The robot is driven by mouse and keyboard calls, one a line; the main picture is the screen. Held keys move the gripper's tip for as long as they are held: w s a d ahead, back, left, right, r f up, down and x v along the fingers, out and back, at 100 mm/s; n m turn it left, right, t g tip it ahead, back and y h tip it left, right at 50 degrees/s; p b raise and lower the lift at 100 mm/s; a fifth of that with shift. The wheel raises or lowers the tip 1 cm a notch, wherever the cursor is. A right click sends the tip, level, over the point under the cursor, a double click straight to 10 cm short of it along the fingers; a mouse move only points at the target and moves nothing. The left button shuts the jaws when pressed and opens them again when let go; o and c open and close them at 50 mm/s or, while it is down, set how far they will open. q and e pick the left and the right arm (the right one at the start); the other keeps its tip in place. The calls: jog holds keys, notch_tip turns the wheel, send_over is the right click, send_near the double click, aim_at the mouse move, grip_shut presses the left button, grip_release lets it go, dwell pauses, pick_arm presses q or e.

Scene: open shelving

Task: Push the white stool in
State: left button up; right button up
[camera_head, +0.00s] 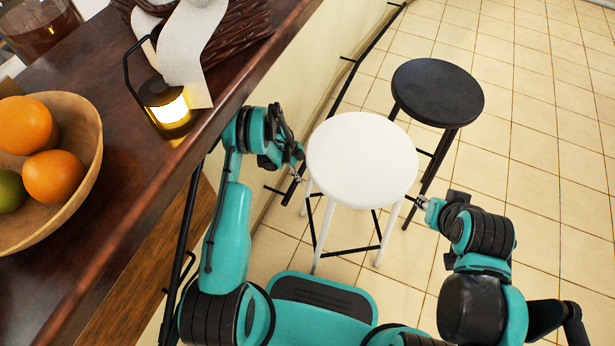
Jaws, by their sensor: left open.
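The white stool (361,160) stands upright on the tiled floor in the middle of the head view, with a round seat and white legs. My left gripper (299,176) is open at the left edge of its seat, close to a white leg; whether it touches cannot be told. My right gripper (415,201) is at the right side of the stool, just below the seat's edge near a leg. Its fingers are small and partly hidden, so its opening cannot be told.
A black stool (437,92) stands just behind and right of the white one. A dark wooden counter (150,190) runs along the left, with a fruit bowl (92,165), a lit lantern (168,105) and a basket (240,25). Free tiled floor (560,130) lies to the right.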

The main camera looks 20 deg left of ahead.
pick_arm(q)
jog(key=v, duration=0.3)
jog(key=shift+a+r, duration=0.15)
jog(key=shift+r, duration=0.2)
